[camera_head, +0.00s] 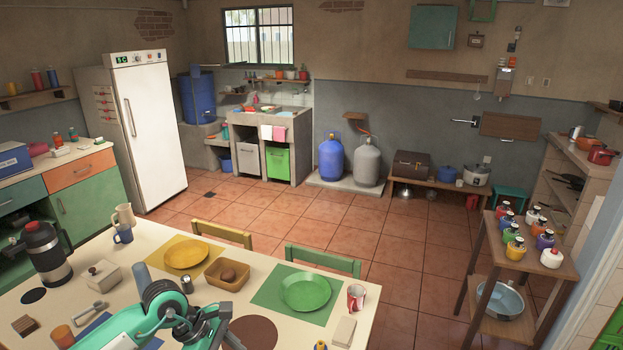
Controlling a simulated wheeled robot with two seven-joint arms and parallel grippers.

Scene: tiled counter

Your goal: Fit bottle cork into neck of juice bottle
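I cannot make out the juice bottle or the bottle cork for certain. A small yellow and dark top (320,345) pokes up at the bottom edge; I cannot tell whether it belongs to a bottle. A short orange-brown cylinder (62,336) stands at the table's lower left; I cannot tell what it is. My teal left arm comes in from the bottom left over the table. Its end, around my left gripper (228,337), is at the bottom edge; the fingers are not clear. My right gripper is out of view.
A side stand (510,272) holds several colourful jars.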

